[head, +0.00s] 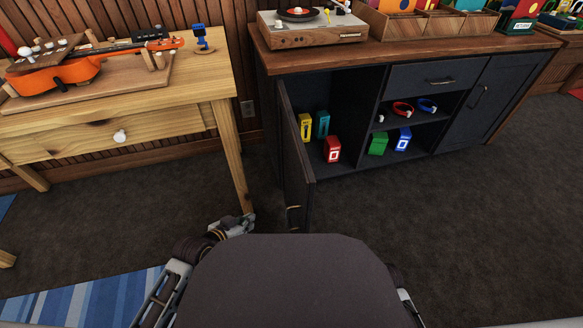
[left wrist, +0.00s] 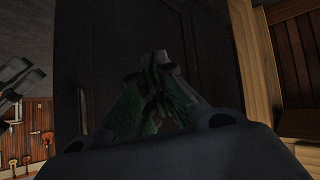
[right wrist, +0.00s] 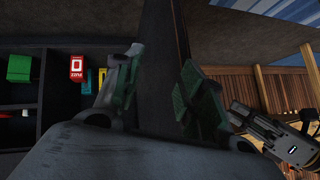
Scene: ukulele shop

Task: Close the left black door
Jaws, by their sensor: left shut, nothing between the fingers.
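The left black door (head: 308,190) of the dark cabinet stands wide open, jutting toward me, with a brassy handle (head: 293,208) low near its free edge. My left gripper (head: 247,220) is shut and empty, left of the door, by the wooden table's leg. In the left wrist view its fingertips (left wrist: 160,62) point at the door's dark outer face (left wrist: 135,30); I cannot tell if they touch. My right gripper (right wrist: 160,85) is open in the right wrist view, with the door (right wrist: 158,45) between its spread fingers. My body hides it in the head view.
The light wooden table (head: 215,85) with an orange ukulele (head: 75,68) stands left of the door. The open compartment holds yellow, teal and red boxes (head: 332,149). The right cabinet door (head: 485,100) is closed. Carpet (head: 430,215) is clear at right.

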